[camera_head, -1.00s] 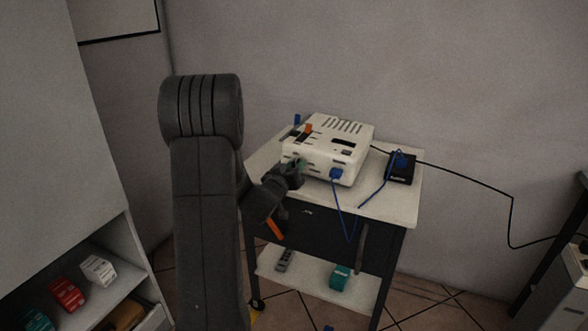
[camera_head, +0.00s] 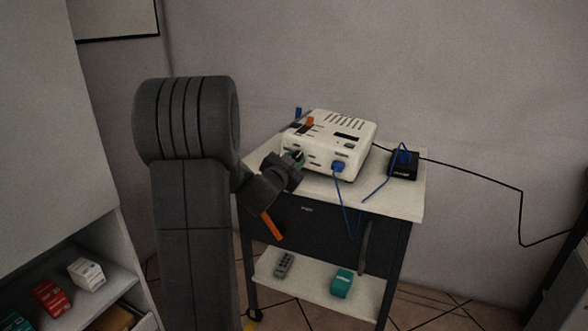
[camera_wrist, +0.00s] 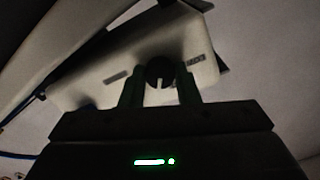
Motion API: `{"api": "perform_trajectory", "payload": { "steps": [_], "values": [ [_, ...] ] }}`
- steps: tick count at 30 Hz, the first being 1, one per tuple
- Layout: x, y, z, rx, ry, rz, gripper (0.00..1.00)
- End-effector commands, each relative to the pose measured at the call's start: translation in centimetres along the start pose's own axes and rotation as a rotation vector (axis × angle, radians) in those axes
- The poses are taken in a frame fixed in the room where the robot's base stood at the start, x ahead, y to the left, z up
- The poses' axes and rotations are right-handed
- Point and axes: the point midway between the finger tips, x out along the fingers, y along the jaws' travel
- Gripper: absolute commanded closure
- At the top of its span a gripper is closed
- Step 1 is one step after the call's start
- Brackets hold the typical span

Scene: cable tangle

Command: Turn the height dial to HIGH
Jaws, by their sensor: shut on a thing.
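A white box-shaped device (camera_head: 350,135) stands on a small cart, with an orange piece and a dark slot on top. In the wrist view its front face (camera_wrist: 90,90) carries a round black dial (camera_wrist: 160,70) with a pale pointer line pointing roughly down in the picture. A small label sits on each side of the dial; their words are too blurred to read. My gripper (camera_wrist: 160,88) is shut on the dial, one finger on each side. In the head view my gripper (camera_head: 296,160) is at the left of the device's front and hides the dial.
A blue plug (camera_head: 338,167) with a hanging blue cable is in the device's front, right of my gripper. A black box (camera_head: 403,168) with blue and black cables sits on the cart top (camera_head: 400,203). A shelf (camera_head: 105,300) is at the left.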

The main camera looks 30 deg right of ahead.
Motion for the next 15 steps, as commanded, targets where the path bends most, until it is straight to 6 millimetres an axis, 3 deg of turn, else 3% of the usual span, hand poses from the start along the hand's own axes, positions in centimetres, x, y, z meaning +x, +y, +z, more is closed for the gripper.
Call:
{"api": "perform_trajectory", "payload": {
  "steps": [1,10,15],
  "values": [
    [-0.16,0.57,1.09,0.041,-0.014,0.005,0.94],
    [-0.16,0.72,1.22,0.322,-0.016,0.010,0.94],
    [-0.13,0.65,0.97,0.370,-0.017,0.013,0.94]
  ]
}}
